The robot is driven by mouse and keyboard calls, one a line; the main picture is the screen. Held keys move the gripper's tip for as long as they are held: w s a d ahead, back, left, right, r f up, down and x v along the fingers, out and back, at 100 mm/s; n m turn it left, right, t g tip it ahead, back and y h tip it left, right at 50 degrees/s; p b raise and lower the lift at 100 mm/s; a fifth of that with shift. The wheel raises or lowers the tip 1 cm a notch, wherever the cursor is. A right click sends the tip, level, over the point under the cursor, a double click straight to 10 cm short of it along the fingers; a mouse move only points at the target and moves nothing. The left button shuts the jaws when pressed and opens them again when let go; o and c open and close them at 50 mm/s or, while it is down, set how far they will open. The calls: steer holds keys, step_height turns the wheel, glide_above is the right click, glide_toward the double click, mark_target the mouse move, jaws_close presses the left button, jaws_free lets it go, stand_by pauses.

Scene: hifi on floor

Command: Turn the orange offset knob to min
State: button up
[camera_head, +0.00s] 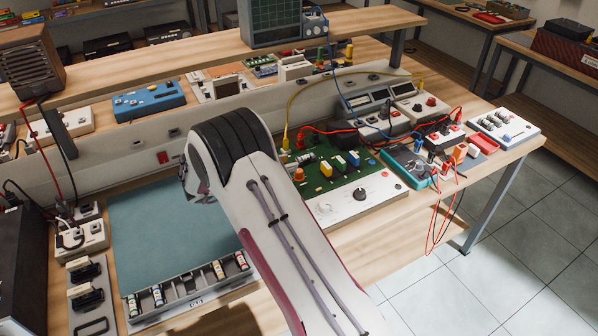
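My arm reaches from the bottom right up to the middle of the bench, with its bulky wrist at the top. Part of my gripper (196,184) shows at the left of the wrist; the rest is hidden behind my arm, and its fingers cannot be made out. A small orange part (299,175) stands at the left edge of the green circuit board (318,185), just right of my arm. Another orange piece (460,152) is on the right side of the bench. No label is readable, so I cannot tell which is the offset knob. My gripper appears apart from both.
A white panel (345,211) with a black knob (360,194) fronts the green board. Several wired modules crowd the right side. Red and yellow cables loop above the board. A teal mat (150,235) is clear, with a parts tray (190,289) at its front.

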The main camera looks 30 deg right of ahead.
mark_target(299, 170)
steer(key=shift+s+a+f+m+g+y, duration=0.15)
steer(key=shift+s+a+f+m+g, duration=0.1)
steer(key=shift+a+f+g, duration=0.25)
steer(key=shift+s+a+f+m+g+y, duration=0.2)
steer(key=shift+a+f+g, duration=0.1)
steer(key=shift+a+f, duration=0.35)
steer(key=shift+r, duration=0.1)
steer(key=shift+x, duration=3.9)
steer(key=shift+r, duration=0.1)
jaws_close()
